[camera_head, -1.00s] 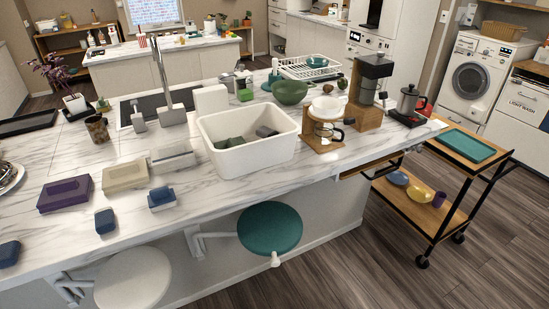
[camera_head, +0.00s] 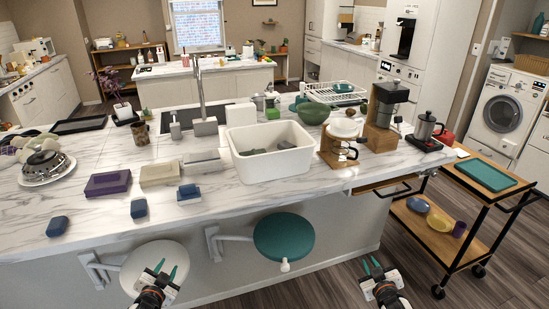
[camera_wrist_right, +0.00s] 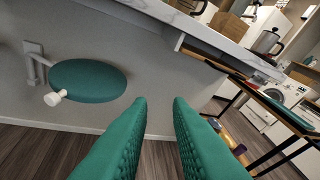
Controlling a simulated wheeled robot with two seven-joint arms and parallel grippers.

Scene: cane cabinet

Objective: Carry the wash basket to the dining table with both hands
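A white rectangular tub (camera_head: 240,160) with grey-green pieces in it stands on the marble counter (camera_head: 120,210). A wicker basket (camera_head: 532,64) sits on top of the washing machine at the far right. I cannot tell for certain which is the wash basket, nor which surface is the dining table. My left gripper (camera_head: 167,268) is open and empty in front of the white stool. My right gripper (camera_head: 371,264) is open and empty in front of the counter's side; its parted teal fingers also fill the right wrist view (camera_wrist_right: 160,108). Both grippers are clear of the tub and the wicker basket.
A teal stool (camera_head: 284,236) and a white stool (camera_head: 150,262) stick out from the counter front. A coffee maker (camera_head: 344,140) stands beside the tub. A trolley (camera_head: 480,176) with a teal tray stands to the right. Floor shows between counter and trolley.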

